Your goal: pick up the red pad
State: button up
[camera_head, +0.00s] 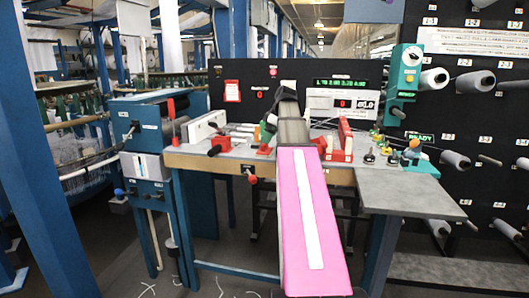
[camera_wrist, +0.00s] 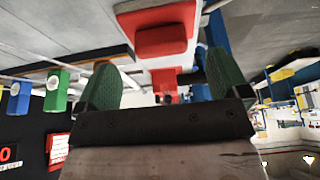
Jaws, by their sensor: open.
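In the wrist view a red pad (camera_wrist: 160,41) sits on a wider red base plate on the grey table top, ahead of my fingertips and roughly between them. The pad is apart from both fingers. In the head view my pink arm reaches over the bench, and a green finger (camera_head: 267,130) shows beside its end. Red parts (camera_head: 265,150) show just below that finger; I cannot tell whether they are the same pad.
A red upright part (camera_head: 345,137) stands right of my arm, and a white block (camera_head: 203,127) with red parts stands left. Small knobs (camera_head: 370,157) sit at the right. A black panel (camera_head: 240,85) closes the back. Blue and green blocks (camera_wrist: 57,90) show in the wrist view.

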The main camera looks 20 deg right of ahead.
jog(key=x, duration=0.4)
jog(key=shift+a+f, duration=0.2)
jog(key=c, duration=1)
jog(key=shift+r, duration=0.2)
jog(key=shift+w+r, duration=0.1)
jog(key=shift+r, duration=0.55)
notch_tip(320, 180, up, 3)
jog(key=shift+f, duration=0.15)
jog(key=a+r, duration=0.2)
jog(key=a, duration=0.1)
jog(key=s+a+r, duration=0.1)
jog(key=a+r, duration=0.1)
jog(key=a, duration=0.2)
jog(key=s+a+r, duration=0.1)
jog(key=a+r, duration=0.1)
jog(key=a, duration=0.2)
jog(key=shift+s+a+r, duration=0.2)
jog(key=shift+r, duration=0.15)
